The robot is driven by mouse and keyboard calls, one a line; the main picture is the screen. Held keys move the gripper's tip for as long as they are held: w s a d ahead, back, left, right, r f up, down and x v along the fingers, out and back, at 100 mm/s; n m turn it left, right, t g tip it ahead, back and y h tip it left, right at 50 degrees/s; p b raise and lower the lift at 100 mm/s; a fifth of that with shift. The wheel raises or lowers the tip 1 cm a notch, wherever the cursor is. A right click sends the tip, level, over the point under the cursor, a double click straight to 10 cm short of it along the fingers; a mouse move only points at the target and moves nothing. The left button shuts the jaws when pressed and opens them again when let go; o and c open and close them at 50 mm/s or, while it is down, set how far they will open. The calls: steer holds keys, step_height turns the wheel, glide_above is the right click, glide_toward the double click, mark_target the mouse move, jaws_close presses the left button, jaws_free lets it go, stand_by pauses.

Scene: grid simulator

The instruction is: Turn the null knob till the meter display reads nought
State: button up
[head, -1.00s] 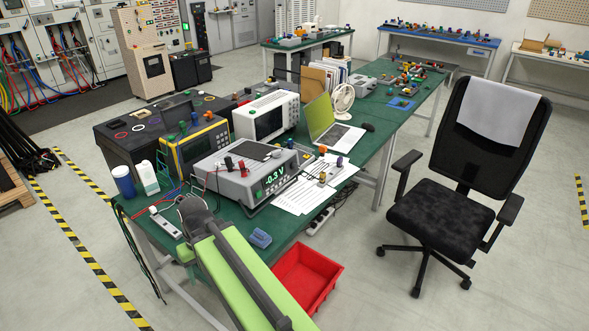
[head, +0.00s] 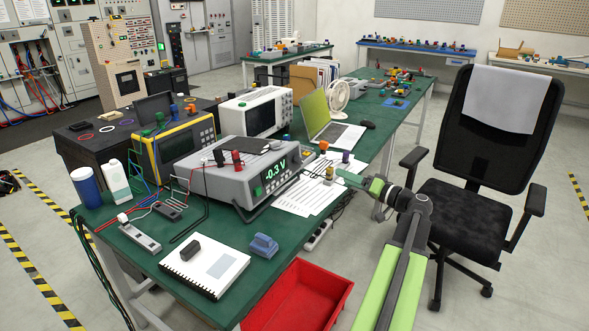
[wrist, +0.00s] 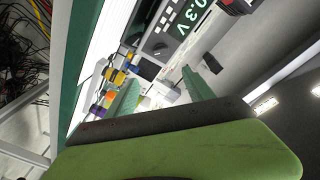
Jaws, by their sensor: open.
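The grey bench meter (head: 240,183) stands on the green bench. Its lit green display (head: 275,170) reads -0.3 V in the head view; part of that reading shows at the top of the wrist view (wrist: 187,18). Small buttons (wrist: 165,20) sit beside the display. My gripper (head: 346,177) is right of the meter, over the papers' right edge. Its green jaws (wrist: 160,76) are apart, with nothing held between them.
Small orange, purple and yellow parts (head: 329,174) stand on papers (head: 300,198) near my gripper. A laptop (head: 335,134) is behind. A notebook (head: 203,262) and blue block (head: 263,246) lie in front. A red bin (head: 300,296) and office chair (head: 463,220) stand beside the bench.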

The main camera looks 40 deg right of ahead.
mark_target(301, 160)
steer(key=w, duration=0.6)
steer(key=w+a, duration=0.1)
steer(key=w, duration=0.5)
steer(key=w+a, duration=0.1)
steer(key=w, duration=0.5)
jaws_close()
